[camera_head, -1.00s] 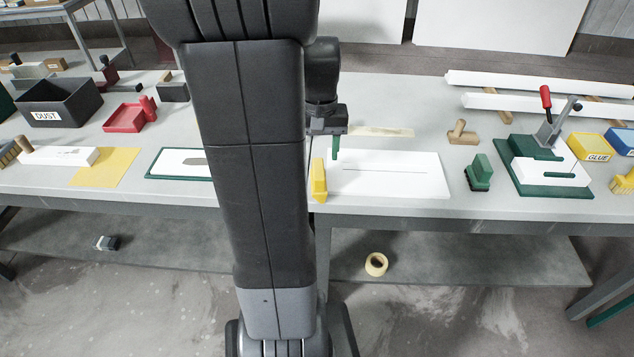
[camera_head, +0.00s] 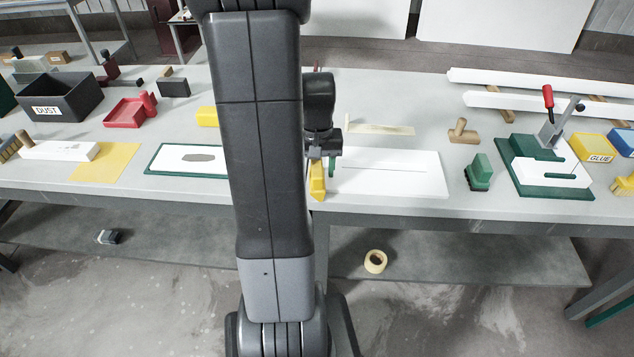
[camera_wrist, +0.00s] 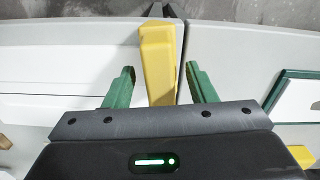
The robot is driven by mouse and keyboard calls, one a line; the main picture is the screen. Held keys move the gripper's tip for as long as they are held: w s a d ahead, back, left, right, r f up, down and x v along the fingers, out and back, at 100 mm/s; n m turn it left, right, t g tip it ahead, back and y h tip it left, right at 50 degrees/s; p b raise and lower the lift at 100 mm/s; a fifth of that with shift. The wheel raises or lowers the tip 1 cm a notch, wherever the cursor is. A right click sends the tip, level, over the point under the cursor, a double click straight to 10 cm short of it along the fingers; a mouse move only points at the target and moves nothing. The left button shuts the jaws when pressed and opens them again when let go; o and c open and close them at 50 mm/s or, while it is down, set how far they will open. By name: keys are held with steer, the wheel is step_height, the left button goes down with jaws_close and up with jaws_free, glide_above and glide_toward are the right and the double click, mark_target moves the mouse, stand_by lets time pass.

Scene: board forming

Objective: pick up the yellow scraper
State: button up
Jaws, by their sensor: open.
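The yellow scraper (camera_head: 318,182) stands at the front edge of the bench, at the left end of a white board (camera_head: 400,176). In the wrist view the scraper (camera_wrist: 157,62) lies lengthwise between the two green fingers of my gripper (camera_wrist: 162,88), with a gap on each side. The fingers are open and do not visibly touch it. In the head view my gripper (camera_head: 322,164) is right above and beside the scraper, and my arm hides part of the area to its left.
A green-rimmed tray (camera_head: 160,173) lies left of my arm. A wooden strip (camera_head: 385,129) lies behind the white board. A green block (camera_head: 479,172) and a green clamp fixture (camera_head: 520,185) stand to the right. The bench edge is just in front of the scraper.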

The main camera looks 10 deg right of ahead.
jaws_close()
